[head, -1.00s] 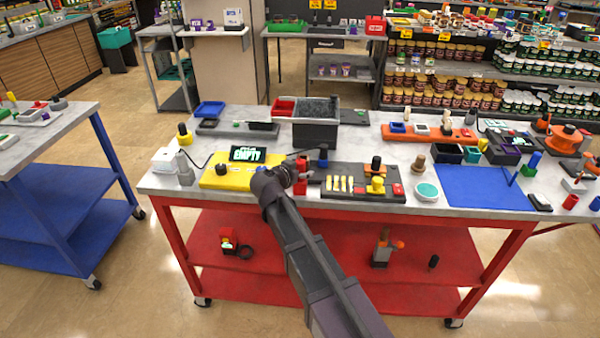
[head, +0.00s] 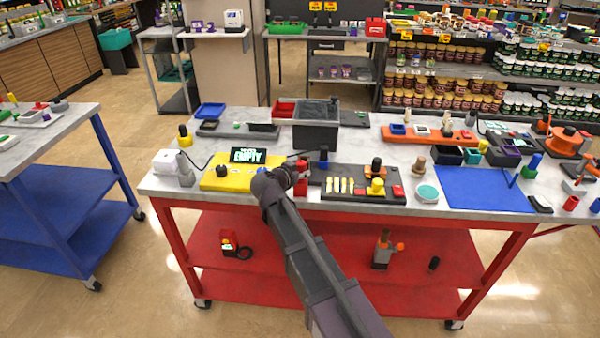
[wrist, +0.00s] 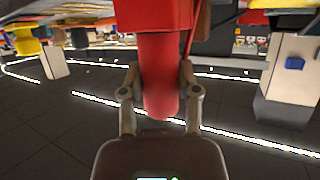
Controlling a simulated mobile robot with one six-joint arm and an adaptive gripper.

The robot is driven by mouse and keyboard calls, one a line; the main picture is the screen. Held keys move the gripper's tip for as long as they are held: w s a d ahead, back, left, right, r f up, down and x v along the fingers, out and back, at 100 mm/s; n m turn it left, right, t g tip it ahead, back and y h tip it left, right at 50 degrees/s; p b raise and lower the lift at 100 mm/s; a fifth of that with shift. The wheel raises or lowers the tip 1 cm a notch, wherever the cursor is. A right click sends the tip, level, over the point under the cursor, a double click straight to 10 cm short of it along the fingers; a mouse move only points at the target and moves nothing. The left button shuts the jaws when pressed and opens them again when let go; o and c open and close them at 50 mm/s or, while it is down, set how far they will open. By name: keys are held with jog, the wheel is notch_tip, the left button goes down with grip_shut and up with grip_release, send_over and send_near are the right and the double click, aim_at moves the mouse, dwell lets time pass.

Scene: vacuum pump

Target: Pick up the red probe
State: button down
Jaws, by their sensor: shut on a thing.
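The red probe (wrist: 160,80) shows in the wrist view as a rounded red cylinder between my two fingers. A wider red block (wrist: 153,15) adjoins its upper end in that view; I cannot tell whether it is part of the probe or a holder. My gripper (wrist: 160,92) is shut on the cylinder, one finger on each side. In the head view my gripper (head: 297,175) is at the front edge of the red-framed bench, with red parts (head: 302,187) beside it. The arm and gripper partly hide the probe there.
A yellow unit (head: 213,182) with a display reading EMPTY (head: 248,156) is left of the gripper. A dark tray (head: 330,192) with yellow and red pieces is right. The blue mat (head: 480,188) is clear.

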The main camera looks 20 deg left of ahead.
jog(key=shift+r, duration=0.2)
notch_tip(320, 180, up, 10)
jog(key=p, duration=1)
jog(key=shift+f, duration=0.25)
